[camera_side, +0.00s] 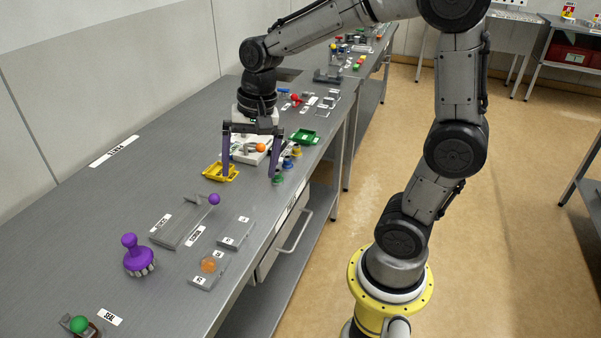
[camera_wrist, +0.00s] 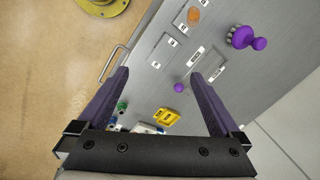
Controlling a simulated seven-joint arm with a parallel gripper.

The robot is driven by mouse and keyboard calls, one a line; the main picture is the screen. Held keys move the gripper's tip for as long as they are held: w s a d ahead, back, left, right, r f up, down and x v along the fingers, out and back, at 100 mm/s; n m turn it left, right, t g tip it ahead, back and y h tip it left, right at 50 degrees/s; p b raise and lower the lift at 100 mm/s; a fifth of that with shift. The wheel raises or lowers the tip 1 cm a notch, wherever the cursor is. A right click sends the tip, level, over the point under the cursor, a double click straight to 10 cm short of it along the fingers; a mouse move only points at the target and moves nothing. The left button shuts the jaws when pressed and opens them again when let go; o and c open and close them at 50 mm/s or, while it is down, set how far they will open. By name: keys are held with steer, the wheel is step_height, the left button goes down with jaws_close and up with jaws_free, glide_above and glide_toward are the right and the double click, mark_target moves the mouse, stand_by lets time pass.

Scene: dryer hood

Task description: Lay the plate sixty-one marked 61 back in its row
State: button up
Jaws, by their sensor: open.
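A grey plate (camera_side: 238,228) with small white number tags lies flat on the grey bench, right of a shallow grey tray (camera_side: 175,232) with a purple knob (camera_side: 214,199). A second tagged grey plate (camera_side: 208,270) carries an orange disc (camera_side: 209,265). The tags are too small to read surely, so I cannot tell which plate is 61. The tags also show in the wrist view near the orange disc (camera_wrist: 193,15). My gripper (camera_side: 250,170) is open and empty, pointing down above the bench, beyond these plates near the yellow tray (camera_side: 220,172).
A purple knobbed tool (camera_side: 137,255) stands on the near left of the bench, with a green-knobbed item (camera_side: 80,325) nearer. A green tray (camera_side: 304,136) and several coloured knobs (camera_side: 288,163) lie close to my gripper.

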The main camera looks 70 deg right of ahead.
steer(key=s+a+r+n+t, duration=0.1)
steer(key=s+r+n+t, duration=0.1)
steer(key=s+n, duration=0.4)
steer(key=s+a+r+n+t, duration=0.1)
steer(key=s+n, duration=0.4)
steer(key=s, duration=0.3)
steer(key=shift+s+r+n+t+h, duration=0.35)
steer(key=shift+n+t+h, duration=0.05)
steer(key=shift+a, duration=0.1)
